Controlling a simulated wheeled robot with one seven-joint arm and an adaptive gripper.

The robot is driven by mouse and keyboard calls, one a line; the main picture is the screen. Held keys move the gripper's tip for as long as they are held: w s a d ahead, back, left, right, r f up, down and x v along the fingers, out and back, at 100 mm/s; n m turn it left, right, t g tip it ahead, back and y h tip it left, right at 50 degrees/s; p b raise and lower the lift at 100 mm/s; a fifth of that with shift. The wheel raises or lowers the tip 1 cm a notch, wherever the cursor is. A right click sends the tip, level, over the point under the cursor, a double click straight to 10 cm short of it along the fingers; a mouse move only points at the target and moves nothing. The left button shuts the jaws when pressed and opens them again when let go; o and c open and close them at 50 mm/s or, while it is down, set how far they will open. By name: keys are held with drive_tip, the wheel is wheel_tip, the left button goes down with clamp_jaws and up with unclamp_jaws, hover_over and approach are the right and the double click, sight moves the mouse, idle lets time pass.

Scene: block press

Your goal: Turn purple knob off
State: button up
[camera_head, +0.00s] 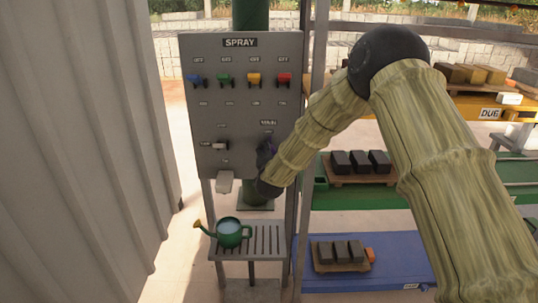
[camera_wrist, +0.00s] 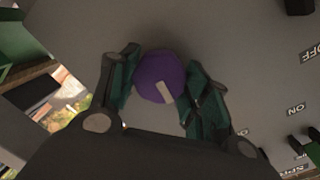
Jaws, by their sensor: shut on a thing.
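The purple knob (camera_wrist: 156,72) sits on the grey panel in the wrist view, between the fingers of my gripper (camera_wrist: 160,88). A pale marker on the knob slants down and to the right in that view. My gripper is shut on the knob, one finger on each side. In the head view my gripper (camera_head: 266,152) is at the lower right of the grey SPRAY panel (camera_head: 240,130). My gripper and arm hide most of the knob there.
Blue (camera_head: 196,80), green (camera_head: 225,79), yellow (camera_head: 254,79) and red (camera_head: 284,79) knobs line the panel's upper part. A grey lever (camera_head: 216,146) is left of my gripper. A green watering can (camera_head: 230,232) stands on a slatted stand below. Shelves with dark blocks (camera_head: 361,162) are right.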

drive_tip(key=shift+n, duration=0.6)
drive_tip(key=o, duration=1)
drive_tip(key=s, duration=0.8)
drive_tip(key=s+r, duration=0.1)
drive_tip(key=s, duration=0.3)
